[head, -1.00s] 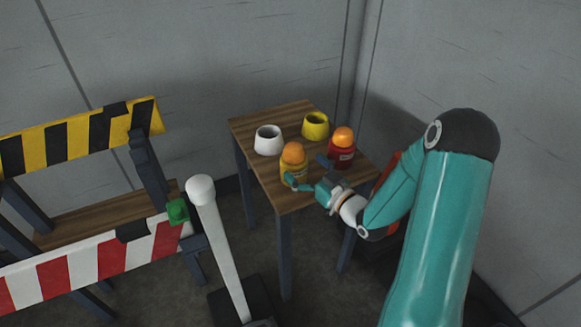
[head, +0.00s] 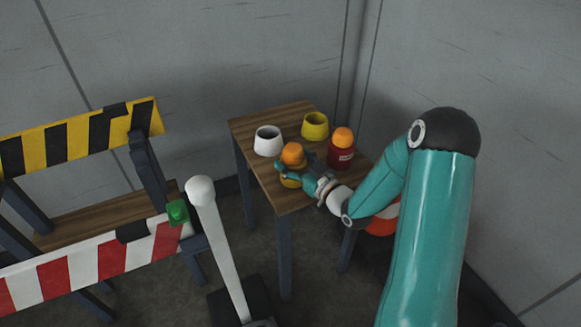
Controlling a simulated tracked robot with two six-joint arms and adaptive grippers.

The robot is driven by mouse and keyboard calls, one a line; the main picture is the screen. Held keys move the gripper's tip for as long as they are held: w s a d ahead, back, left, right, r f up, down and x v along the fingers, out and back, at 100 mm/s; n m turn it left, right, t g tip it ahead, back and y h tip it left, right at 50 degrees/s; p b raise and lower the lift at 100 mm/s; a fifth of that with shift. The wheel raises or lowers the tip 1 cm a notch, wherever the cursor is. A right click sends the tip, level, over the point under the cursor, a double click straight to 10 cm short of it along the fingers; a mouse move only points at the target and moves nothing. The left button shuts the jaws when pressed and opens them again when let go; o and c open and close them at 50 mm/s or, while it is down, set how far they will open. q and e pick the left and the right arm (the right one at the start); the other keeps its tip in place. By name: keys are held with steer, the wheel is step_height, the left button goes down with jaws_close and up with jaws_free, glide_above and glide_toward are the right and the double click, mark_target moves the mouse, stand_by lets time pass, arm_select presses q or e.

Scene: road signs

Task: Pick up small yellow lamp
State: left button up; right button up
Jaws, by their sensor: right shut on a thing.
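The small yellow lamp (head: 292,154), with an orange dome over a yellow base, stands upright near the front of the wooden table (head: 284,197). My right gripper (head: 292,173) is around its yellow base and shut on it. The fingers and wrist hide much of the base. I cannot tell whether the base is lifted off the table top. My left gripper is not in view.
A red lamp (head: 341,149) with an orange dome stands close to the right of my gripper. A white pot (head: 268,140) and a yellow pot (head: 315,126) stand behind. Striped barriers (head: 88,262) and a white post (head: 222,250) are at the left.

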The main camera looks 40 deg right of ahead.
steer(key=shift+r, duration=0.15)
step_height(320, 180, up, 20)
steer(key=p, duration=0.4)
stand_by(1.2)
steer(key=shift+f, duration=0.2)
